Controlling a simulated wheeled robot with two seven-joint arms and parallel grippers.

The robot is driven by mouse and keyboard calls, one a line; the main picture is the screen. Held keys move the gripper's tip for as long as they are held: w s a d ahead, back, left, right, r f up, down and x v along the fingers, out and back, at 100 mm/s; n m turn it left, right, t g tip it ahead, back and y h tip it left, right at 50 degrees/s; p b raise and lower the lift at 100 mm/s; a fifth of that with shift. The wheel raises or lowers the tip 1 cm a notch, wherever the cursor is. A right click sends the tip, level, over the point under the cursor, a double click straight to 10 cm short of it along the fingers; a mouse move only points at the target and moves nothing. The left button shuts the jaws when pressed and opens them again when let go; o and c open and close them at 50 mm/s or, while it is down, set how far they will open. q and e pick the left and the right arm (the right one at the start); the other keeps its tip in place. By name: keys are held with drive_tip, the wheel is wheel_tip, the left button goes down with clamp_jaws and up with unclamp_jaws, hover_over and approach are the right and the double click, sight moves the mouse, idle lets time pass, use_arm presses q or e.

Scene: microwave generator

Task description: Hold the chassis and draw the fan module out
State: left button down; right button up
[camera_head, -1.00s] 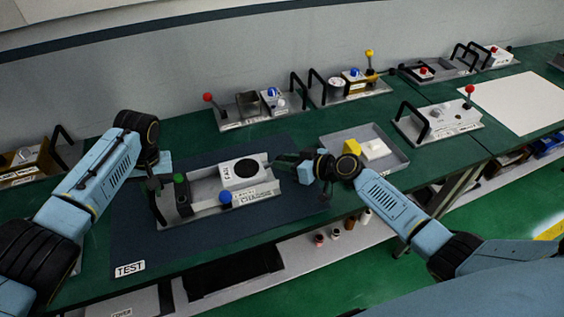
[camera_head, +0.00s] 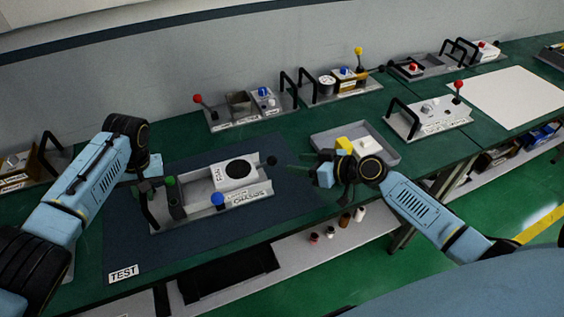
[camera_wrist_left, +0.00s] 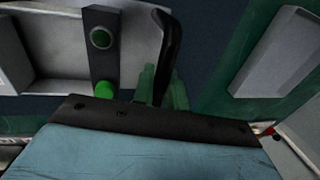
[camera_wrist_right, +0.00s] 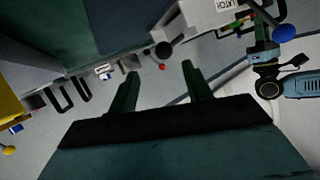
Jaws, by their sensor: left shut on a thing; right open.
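The grey chassis (camera_head: 215,214) lies on the dark mat, with a black handle (camera_head: 150,211) at its left end. My left gripper (camera_head: 146,188) is shut on this handle, also visible between the fingers in the left wrist view (camera_wrist_left: 167,50). The white fan module (camera_head: 236,173), with a black oval on top, sits in the chassis. A black ball knob (camera_head: 272,160) is at its right end. My right gripper (camera_head: 294,162) is open and empty, just right of the knob. In the right wrist view the knob (camera_wrist_right: 163,49) is ahead of the spread fingers, apart from them.
A green-knobbed dark post (camera_head: 172,195) and a blue knob (camera_head: 217,199) are on the chassis. A grey tray (camera_head: 385,135) with yellow and white blocks lies behind my right arm. Other units with handles line the back. The mat right of the chassis is clear.

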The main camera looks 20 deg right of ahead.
use_arm(q)
drive_tip(key=shift+s+a+f, duration=0.1)
drive_tip(key=shift+f, duration=0.15)
use_arm(e)
drive_tip(key=v, duration=0.5)
use_arm(q)
drive_tip(key=c, duration=1.4)
unclamp_jaws()
drive_tip(key=shift+o, duration=0.4)
drive_tip(key=shift+r, duration=0.15)
use_arm(e)
drive_tip(key=shift+w, duration=0.1)
use_arm(q)
drive_tip(key=shift+r, duration=0.15)
wheel_tip(320, 180, up, 12)
drive_tip(key=d, duration=0.2)
drive_tip(key=shift+d+f, duration=0.25)
